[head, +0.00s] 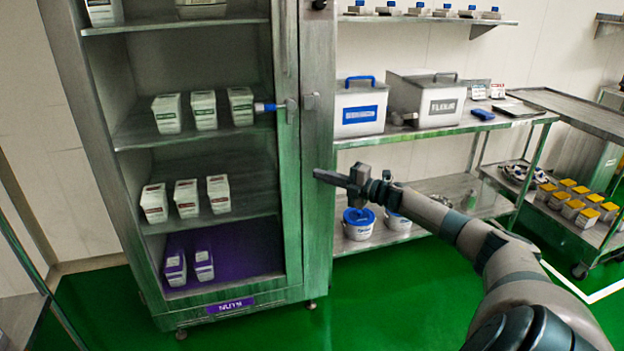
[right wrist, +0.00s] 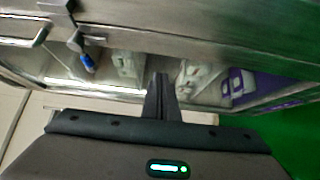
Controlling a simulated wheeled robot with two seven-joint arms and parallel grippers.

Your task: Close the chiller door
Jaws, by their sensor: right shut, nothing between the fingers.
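The chiller is a tall metal cabinet at the left of the head view. Its framed door (head: 289,215) looks in line with the cabinet front, shut or nearly so; I cannot tell whether a narrow gap is left. A latch handle with a blue grip (head: 266,107) is at the door's right edge, and it also shows in the right wrist view (right wrist: 88,63). My right gripper (head: 318,175) is shut and empty, below the handle at the cabinet's right front post. I cannot tell whether its fingertips touch the metal. My left gripper is out of view.
White cartons (head: 204,110) stand on the chiller shelves. A metal rack (head: 450,128) to the right holds bins, with white tubs (head: 358,224) below. A cart (head: 590,238) with yellow-topped containers stands at far right. Green floor (head: 385,310) is clear in front.

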